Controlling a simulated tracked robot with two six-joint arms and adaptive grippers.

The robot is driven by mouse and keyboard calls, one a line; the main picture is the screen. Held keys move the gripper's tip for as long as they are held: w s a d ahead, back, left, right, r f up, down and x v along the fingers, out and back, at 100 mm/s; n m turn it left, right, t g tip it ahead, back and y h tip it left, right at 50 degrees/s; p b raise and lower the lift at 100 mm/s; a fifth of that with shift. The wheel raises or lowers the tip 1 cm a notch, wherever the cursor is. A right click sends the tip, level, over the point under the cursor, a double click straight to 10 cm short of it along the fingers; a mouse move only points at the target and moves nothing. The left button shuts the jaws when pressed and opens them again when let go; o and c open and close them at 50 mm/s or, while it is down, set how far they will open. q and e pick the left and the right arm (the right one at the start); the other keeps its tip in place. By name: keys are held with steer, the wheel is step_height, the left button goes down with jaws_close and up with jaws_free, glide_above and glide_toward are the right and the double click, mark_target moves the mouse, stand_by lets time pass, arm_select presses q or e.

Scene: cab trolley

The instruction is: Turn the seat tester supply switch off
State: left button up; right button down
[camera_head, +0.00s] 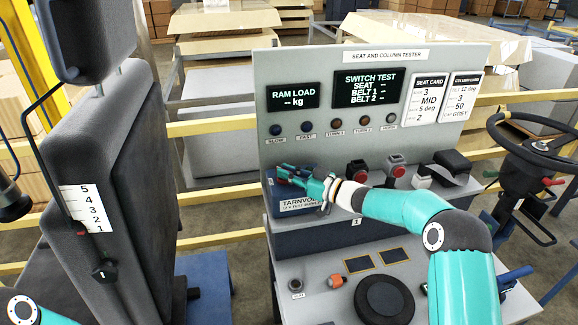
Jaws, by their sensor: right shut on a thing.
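The tester (370,60) stands in the middle, with a grey upright panel headed "SEAT AND COLUMN TESTER". Its two displays (293,97) are lit, showing "RAM LOAD -- kg" and "SWITCH TEST". A dark blue supply box (300,205) labelled "TARNVOL…" sits on its ledge at the left. My right gripper (283,172) is at the upper left of this box, shut on a small part there. That part looks to be the supply switch, but the fingers hide it and its position cannot be read.
A black seat (115,180) stands close on the left. Red-buttoned switches (357,171) and a black block (452,162) sit right of the supply box. A steering column with wheel (540,145) is at right. A round black knob (384,299) is on the lower panel.

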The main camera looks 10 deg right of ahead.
steer(key=shift+r, duration=0.15)
steer(key=c, duration=1.2)
jaws_free()
steer(key=v, duration=1.2)
steer(key=shift+w, duration=0.1)
